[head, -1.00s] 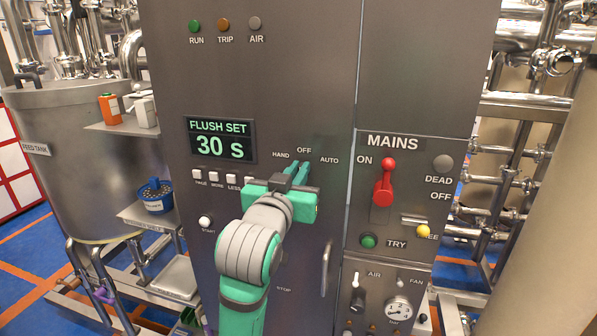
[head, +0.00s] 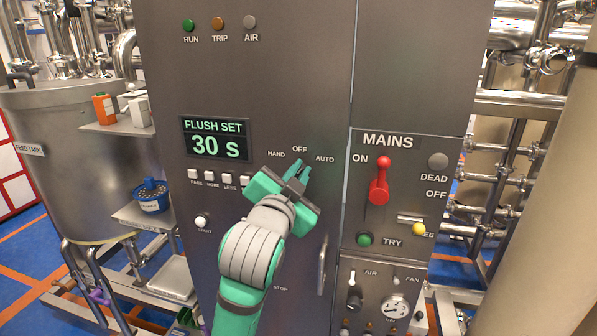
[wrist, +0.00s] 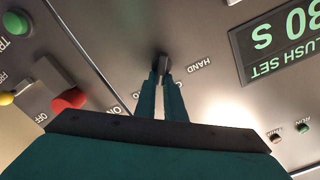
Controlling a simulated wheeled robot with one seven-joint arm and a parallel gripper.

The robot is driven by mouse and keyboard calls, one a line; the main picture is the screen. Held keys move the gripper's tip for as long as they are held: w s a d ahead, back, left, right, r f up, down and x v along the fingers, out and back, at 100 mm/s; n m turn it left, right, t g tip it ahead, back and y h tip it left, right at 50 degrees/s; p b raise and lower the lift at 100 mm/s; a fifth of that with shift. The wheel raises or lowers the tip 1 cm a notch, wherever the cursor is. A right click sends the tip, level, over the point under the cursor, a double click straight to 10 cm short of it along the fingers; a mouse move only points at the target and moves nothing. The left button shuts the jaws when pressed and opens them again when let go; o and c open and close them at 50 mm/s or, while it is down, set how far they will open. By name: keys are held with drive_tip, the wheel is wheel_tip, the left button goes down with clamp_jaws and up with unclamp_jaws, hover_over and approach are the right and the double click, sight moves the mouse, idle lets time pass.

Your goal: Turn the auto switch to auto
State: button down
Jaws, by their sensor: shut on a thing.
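The auto switch is a small dark knob (wrist: 161,64) on the grey panel, between the labels HAND, OFF and AUTO. My gripper (head: 301,168) is at this switch in the head view, its body rolled so that its right side is lower. Its two green fingers (wrist: 161,88) are shut on the knob in the wrist view. In the head view the gripper hides the knob. The HAND label (wrist: 200,66) is readable in the wrist view; the fingers partly cover other lettering. I cannot tell which label the knob points to.
The red MAINS lever (head: 379,180) stands right of the switch, up by ON. A FLUSH SET display (head: 215,140) reads 30 S, with white buttons below it. A vertical door handle (head: 322,265) sticks out below right of my gripper.

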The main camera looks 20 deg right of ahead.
drive_tip(key=shift+f+m, duration=0.15)
drive_tip(key=shift+m, duration=0.75)
drive_tip(key=shift+s, duration=0.1)
drive_tip(key=c, duration=1.8)
unclamp_jaws()
drive_tip(key=shift+d, duration=0.1)
drive_tip(key=shift+c, duration=0.2)
drive_tip(key=v, duration=1)
drive_tip(key=shift+s+a, duration=0.25)
drive_tip(key=shift+a, duration=0.05)
